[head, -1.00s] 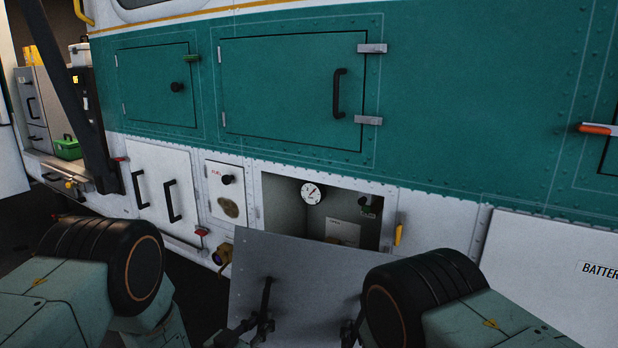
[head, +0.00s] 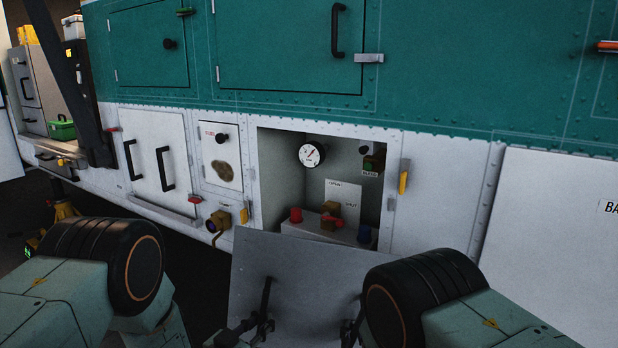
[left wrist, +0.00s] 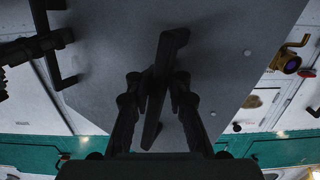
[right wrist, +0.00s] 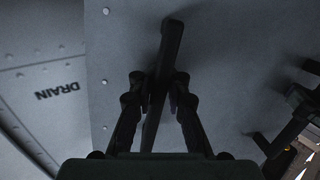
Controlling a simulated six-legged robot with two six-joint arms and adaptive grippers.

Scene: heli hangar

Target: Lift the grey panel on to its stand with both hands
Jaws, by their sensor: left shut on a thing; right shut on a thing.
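The grey panel (head: 310,275) is held in front of the hull, tilted, its upper edge just below the open recess. It also fills much of the left wrist view (left wrist: 110,60) and the right wrist view (right wrist: 220,60). My left gripper (head: 258,325) is shut on one of the panel's black handles (left wrist: 160,85). My right gripper (head: 350,328) is shut on the other black handle (right wrist: 165,75). In the head view my forearms hide parts of the panel's lower area and the right handle. I cannot make out the stand in any view.
The open recess (head: 258,190) holds a gauge (head: 311,154), a red knob (head: 295,215) and a blue knob (head: 364,233). A brass fitting (head: 219,222) sticks out left of the panel. A yellow latch (head: 404,180) sits right of the recess.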

